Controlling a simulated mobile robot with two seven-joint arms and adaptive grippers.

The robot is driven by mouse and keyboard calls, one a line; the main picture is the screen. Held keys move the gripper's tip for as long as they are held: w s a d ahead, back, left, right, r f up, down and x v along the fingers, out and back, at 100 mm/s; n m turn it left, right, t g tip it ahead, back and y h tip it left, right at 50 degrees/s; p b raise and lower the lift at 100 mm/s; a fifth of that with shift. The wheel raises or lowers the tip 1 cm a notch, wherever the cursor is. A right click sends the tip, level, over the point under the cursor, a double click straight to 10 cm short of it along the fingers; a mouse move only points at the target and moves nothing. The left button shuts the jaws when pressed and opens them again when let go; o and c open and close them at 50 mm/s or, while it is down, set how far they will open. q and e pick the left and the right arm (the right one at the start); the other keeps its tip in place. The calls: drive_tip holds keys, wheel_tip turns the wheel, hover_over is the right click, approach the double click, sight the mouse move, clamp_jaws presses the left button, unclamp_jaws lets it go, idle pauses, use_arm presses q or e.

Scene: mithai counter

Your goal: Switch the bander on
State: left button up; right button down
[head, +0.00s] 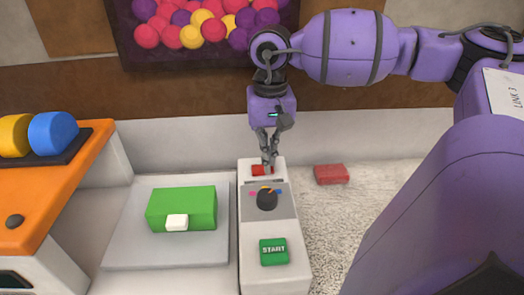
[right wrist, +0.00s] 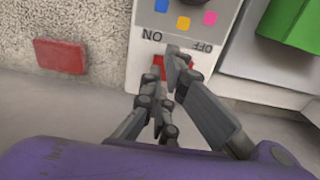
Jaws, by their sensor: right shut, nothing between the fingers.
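The bander's white control box (head: 276,222) stands in the middle of the head view. It has a green START button (head: 273,251), a dark knob (head: 266,199) with coloured marks, and a red switch (head: 259,171) at its far end. In the right wrist view the red switch (right wrist: 158,63) lies below the ON and OFF labels and is partly hidden by my fingers. My right gripper (head: 268,164) is shut and empty, its fingertips (right wrist: 172,60) pointing down at the switch. I cannot tell whether they touch it or which way it is set. My left gripper is not in view.
A green box (head: 180,205) with a white piece on its front lies on a grey plate (head: 125,240) left of the control box. A red block (head: 331,174) lies to the right. An orange-topped unit (head: 85,170) stands at far left.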

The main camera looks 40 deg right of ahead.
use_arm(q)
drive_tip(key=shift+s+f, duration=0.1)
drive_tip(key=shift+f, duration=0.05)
use_arm(e)
drive_tip(key=shift+f, duration=0.6)
drive_tip(key=shift+r, duration=1.3)
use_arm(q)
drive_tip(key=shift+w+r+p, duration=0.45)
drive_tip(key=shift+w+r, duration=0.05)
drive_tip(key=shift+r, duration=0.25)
use_arm(e)
drive_tip(key=shift+r, duration=2.25)
